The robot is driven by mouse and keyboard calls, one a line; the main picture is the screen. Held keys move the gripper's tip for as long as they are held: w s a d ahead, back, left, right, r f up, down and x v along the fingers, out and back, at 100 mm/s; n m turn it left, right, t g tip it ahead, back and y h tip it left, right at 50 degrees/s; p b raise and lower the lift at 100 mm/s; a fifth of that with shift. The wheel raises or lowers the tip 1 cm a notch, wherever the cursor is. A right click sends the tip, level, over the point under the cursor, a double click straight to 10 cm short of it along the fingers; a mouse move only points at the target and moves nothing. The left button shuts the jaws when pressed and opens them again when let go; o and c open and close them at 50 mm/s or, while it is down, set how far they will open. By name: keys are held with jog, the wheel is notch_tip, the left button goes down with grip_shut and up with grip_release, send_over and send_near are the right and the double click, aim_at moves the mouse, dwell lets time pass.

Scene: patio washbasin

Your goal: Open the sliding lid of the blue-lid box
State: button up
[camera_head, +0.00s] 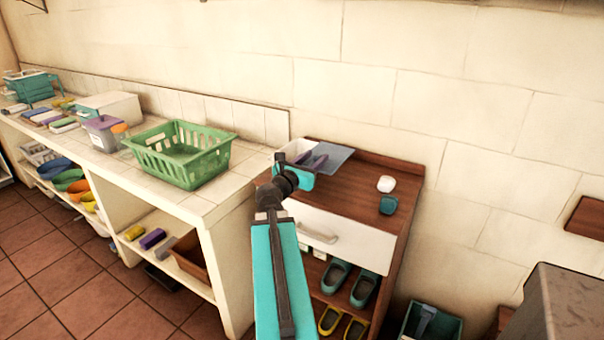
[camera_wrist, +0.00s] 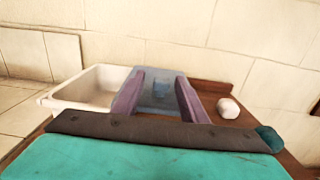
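The box is a white open-topped tub (camera_head: 293,149) on top of the brown wooden cabinet. In the wrist view its white wall and interior (camera_wrist: 84,90) show at the left. Its translucent blue lid (camera_head: 335,158) lies to the right, so the box's left part is uncovered. The lid (camera_wrist: 160,94) also shows in the wrist view, behind and between my fingers. My gripper (camera_head: 312,158) has two purple fingers, spread apart, over the lid area. In the wrist view my gripper (camera_wrist: 159,76) is open. Whether the fingers touch the lid cannot be told.
On the cabinet top (camera_head: 355,180), a white rounded item (camera_head: 386,184) and a teal item (camera_head: 388,204) stand to the right. A green basket (camera_head: 182,155) sits on the tiled counter at the left. The wall is close behind the cabinet. A white drawer (camera_head: 330,236) is below its top.

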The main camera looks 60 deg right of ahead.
jog(key=shift+a+f+b, duration=0.2)
jog(key=shift+a+b, duration=2.3)
jog(key=shift+b, duration=5.8)
jog(key=shift+a+r+b, duration=0.15)
jog(key=shift+a+b, duration=1.15)
jog(key=shift+a, duration=0.15)
jog(key=shift+w, duration=0.15)
